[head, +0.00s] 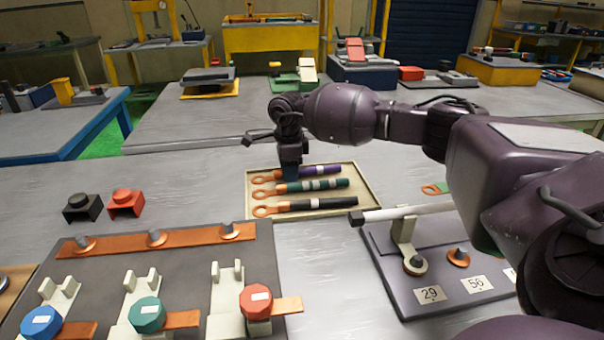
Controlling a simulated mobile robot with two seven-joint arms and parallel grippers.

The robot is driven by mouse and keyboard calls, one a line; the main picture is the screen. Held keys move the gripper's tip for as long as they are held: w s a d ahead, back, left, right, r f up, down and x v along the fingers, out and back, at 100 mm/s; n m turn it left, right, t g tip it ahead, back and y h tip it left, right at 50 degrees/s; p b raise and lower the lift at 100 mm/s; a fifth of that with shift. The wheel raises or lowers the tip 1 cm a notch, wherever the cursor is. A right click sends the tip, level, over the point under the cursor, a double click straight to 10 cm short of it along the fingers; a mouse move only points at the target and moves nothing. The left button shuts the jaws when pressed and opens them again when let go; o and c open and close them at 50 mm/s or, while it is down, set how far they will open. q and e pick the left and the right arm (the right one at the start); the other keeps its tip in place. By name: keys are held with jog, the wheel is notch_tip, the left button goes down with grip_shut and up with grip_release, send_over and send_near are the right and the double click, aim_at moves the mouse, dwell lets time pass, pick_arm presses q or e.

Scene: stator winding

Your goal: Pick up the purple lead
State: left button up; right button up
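The purple lead (322,171) lies at the back of a shallow beige tray (366,184), its copper ring end to the left. A green lead (333,183) and a black lead (333,203) lie in front of it, roughly parallel. My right gripper (290,177) points down at the purple lead, over its left part near the copper end. It hides part of the lead. The fingertips are dark and small, so I cannot tell whether they are open or shut, or whether they touch the lead. My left gripper is not in view.
A grey board with a copper bar (155,239) and blue, green and red knobs (256,301) fills the front left. Black and red blocks (126,203) stand behind it. A dark board with numbered tags (430,294) and a white rod (405,212) lies right of the tray.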

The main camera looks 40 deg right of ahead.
jog(key=shift+c, duration=0.6)
grip_shut()
notch_tip(320, 180, up, 20)
jog(key=p, duration=0.2)
